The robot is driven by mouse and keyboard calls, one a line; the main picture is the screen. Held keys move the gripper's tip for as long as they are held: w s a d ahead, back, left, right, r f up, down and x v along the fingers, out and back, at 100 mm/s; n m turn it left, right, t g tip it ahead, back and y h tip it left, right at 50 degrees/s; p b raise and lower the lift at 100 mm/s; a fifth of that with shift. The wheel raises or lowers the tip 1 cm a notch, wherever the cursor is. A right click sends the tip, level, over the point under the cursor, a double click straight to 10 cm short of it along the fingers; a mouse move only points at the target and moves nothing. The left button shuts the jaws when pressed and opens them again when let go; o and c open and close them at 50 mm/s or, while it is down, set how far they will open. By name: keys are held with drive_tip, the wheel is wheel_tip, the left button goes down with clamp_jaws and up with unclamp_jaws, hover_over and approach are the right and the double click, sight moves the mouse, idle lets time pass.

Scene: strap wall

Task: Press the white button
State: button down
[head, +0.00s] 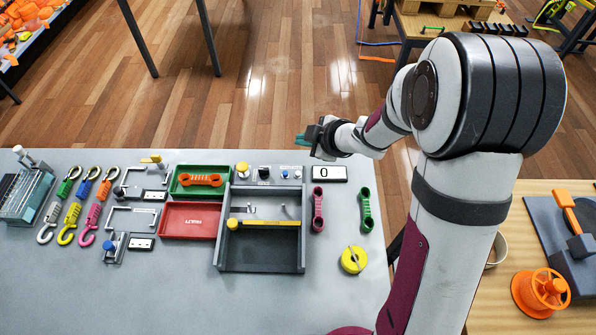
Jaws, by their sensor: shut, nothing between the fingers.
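A small white button (298,174) appears to sit at the right end of a grey control strip along the far edge of the table. It is tiny in the head view. A blue button (285,174) is just left of it, then a black knob (263,173) and a yellow knob (243,169). A display (329,173) reading 0 lies to the right. My gripper (301,140) is shut and empty, with teal fingertips pointing left. It appears above and beyond the strip, apart from the button.
A dark open box (262,265) with a yellow bar stands before the strip. A green tray (200,170) and a red tray (190,206) are to its left. Pink (318,209) and green (366,209) links and a yellow disc (354,260) lie right. The table's front left is clear.

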sight(298, 174)
drive_tip(key=shift+s+a+n+y, duration=0.15)
drive_tip(key=shift+s+n+y, duration=0.15)
drive_tip(key=shift+s+n, duration=0.15)
drive_tip(key=shift+f, duration=4.4)
drive_tip(key=shift+f, duration=0.4)
drive_tip(key=shift+f, duration=0.4)
drive_tip(key=shift+r, duration=0.8)
